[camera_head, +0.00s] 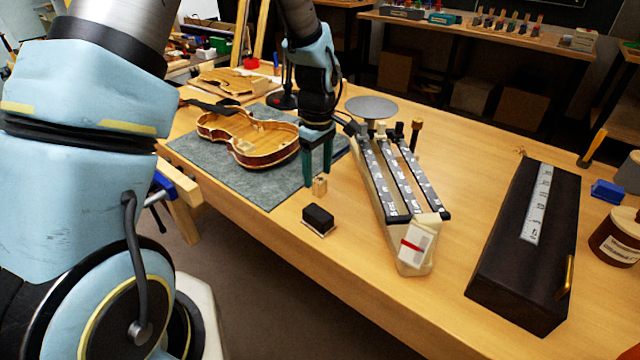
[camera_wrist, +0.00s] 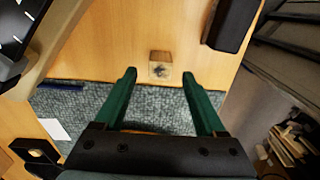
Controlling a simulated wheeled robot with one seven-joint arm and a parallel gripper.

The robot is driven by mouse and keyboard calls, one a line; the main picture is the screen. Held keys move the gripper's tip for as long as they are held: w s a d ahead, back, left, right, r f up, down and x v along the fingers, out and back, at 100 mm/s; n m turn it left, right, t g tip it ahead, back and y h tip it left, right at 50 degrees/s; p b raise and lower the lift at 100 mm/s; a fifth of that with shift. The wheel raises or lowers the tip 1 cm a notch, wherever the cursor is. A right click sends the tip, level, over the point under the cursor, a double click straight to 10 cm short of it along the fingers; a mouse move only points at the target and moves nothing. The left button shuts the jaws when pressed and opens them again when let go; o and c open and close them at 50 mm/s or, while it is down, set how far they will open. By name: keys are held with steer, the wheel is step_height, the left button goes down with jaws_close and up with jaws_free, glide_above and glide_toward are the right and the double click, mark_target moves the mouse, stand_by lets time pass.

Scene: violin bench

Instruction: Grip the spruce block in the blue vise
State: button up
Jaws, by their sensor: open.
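The spruce block (camera_head: 319,186) is a small pale wooden block on the bench top, just off the corner of the grey mat. It also shows in the wrist view (camera_wrist: 160,57), with a dark mark on the face towards the mat. My gripper (camera_head: 318,178) points down close to the block, its green fingers open and empty. In the wrist view the block lies between and slightly beyond the fingertips, with a gap on each side. The blue vise (camera_head: 178,184), with wooden jaws, is at the bench's left edge, partly hidden by my arm.
A violin body (camera_head: 250,137) lies on the grey mat (camera_head: 225,172). A black block (camera_head: 318,218) sits near the front edge. A rack with dark, marked strips (camera_head: 398,180) stands close to the right of my gripper. A long black case (camera_head: 525,240) is further right.

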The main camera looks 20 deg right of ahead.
steer(key=shift+f, duration=1.45)
jaws_close()
